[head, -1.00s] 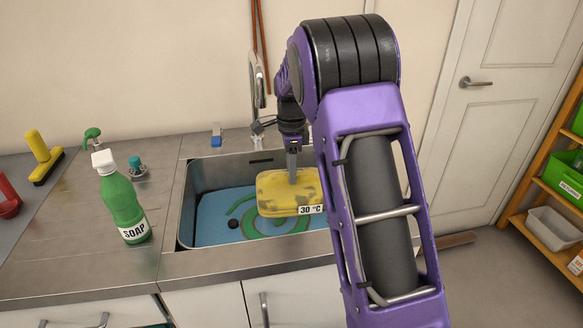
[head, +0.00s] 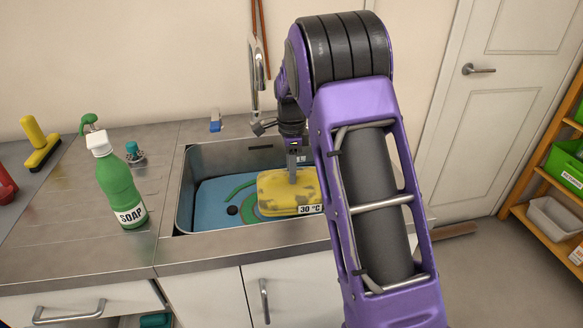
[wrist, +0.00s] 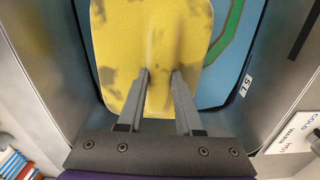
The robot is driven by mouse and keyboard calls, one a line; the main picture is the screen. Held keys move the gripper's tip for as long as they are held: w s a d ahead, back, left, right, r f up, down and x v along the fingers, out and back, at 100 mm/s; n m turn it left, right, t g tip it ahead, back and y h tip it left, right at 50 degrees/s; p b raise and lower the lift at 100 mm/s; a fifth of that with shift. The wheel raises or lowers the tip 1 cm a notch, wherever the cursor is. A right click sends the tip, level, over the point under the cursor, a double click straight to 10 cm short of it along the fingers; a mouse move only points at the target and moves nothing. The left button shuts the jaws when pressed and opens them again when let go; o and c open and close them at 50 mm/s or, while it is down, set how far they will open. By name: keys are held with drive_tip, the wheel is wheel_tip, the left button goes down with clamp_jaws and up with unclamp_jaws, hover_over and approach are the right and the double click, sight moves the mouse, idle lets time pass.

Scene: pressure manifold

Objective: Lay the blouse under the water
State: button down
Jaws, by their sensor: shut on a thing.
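The blouse (head: 285,190) is a folded yellow bundle with grey-brown stains and a tag reading "30 °C". In the head view it is in the sink (head: 185,205), over the right part of the blue area. My gripper (head: 292,178) points down and is shut on the blouse from above. In the wrist view both fingers (wrist: 160,90) pinch a raised fold of the yellow cloth (wrist: 125,45). The blue sink bottom with a green curve (wrist: 228,40) shows beside it. I cannot tell whether the blouse touches the bottom.
A tap (head: 256,75) stands behind the sink. A green soap bottle (head: 118,180) stands on the counter left of the sink. A blue item (head: 215,121) sits behind the basin. The sink walls are close around my gripper.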

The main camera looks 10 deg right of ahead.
sight(292, 192)
drive_tip(key=shift+f+b, duration=0.85)
drive_tip(key=shift+f, duration=1.05)
drive_tip(key=shift+f+b, duration=0.7)
drive_tip(key=shift+f, duration=1.35)
idle(0.4)
drive_tip(key=c, duration=0.5)
unclamp_jaws()
